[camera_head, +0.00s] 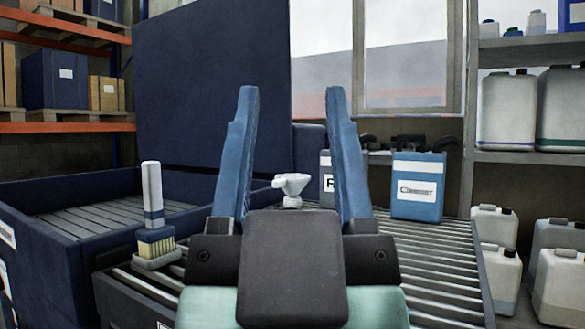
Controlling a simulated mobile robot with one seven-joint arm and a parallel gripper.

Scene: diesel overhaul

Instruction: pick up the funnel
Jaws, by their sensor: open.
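The funnel (292,189) is small and white. It stands behind my gripper, seen between the two fingers, with its wide mouth tilted toward the left. My gripper (292,95) has two blue fingers, spread wide apart with nothing between them that they touch. The fingers point away from the camera toward the slatted roller surface (435,250). My gripper's dark body hides what lies just below and in front of the funnel.
A brush (154,215) stands upright at the left on the rollers. A dark blue bin (55,245) is at the left. White jugs (497,260) stand at the far right. The rollers at the right look clear.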

